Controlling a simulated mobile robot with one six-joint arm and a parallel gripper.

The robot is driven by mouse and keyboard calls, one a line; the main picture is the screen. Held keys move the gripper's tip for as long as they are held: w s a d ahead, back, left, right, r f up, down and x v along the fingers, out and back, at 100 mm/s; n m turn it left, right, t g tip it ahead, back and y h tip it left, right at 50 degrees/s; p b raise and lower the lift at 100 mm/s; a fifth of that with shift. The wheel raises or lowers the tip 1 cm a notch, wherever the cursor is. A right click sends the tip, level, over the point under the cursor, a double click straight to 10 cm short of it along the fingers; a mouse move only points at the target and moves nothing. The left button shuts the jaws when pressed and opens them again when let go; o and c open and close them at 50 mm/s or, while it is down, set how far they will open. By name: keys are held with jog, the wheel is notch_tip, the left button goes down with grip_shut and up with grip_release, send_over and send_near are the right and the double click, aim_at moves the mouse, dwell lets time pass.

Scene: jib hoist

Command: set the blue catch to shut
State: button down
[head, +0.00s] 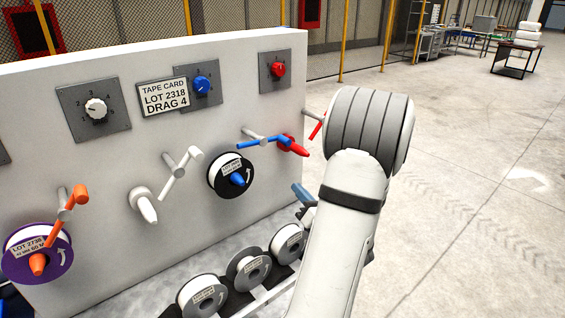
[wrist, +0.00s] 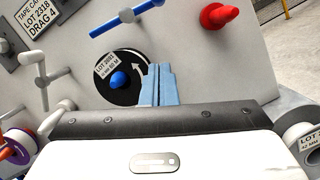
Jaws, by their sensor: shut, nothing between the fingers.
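The blue catch (head: 262,141) is a blue bar on a grey post on the white panel. It lies nearly level in the head view, above the black-rimmed spool (head: 222,186) with a blue hub (head: 237,179). In the wrist view the catch (wrist: 104,29) is at the top, slanting up to the right, and the spool (wrist: 108,92) is below it. My gripper (wrist: 158,83) is shut and empty, its pale blue fingers overlapping the spool's right edge, below and right of the catch and apart from it. In the head view my arm partly hides the gripper (head: 303,195).
A red peg (wrist: 218,16) stands right of the blue catch. A white catch (head: 179,172) and an orange catch (head: 66,210) are further left. Dials and a tape card (head: 163,97) are above. Several loose spools (head: 248,268) sit below the panel. Open floor lies right.

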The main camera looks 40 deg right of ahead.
jog(key=w+d+r+p, duration=0.4)
jog(key=w+r+p, duration=0.1)
jog(key=w, duration=0.4)
jog(key=shift+d+r, duration=0.15)
jog(key=shift+r, duration=0.2)
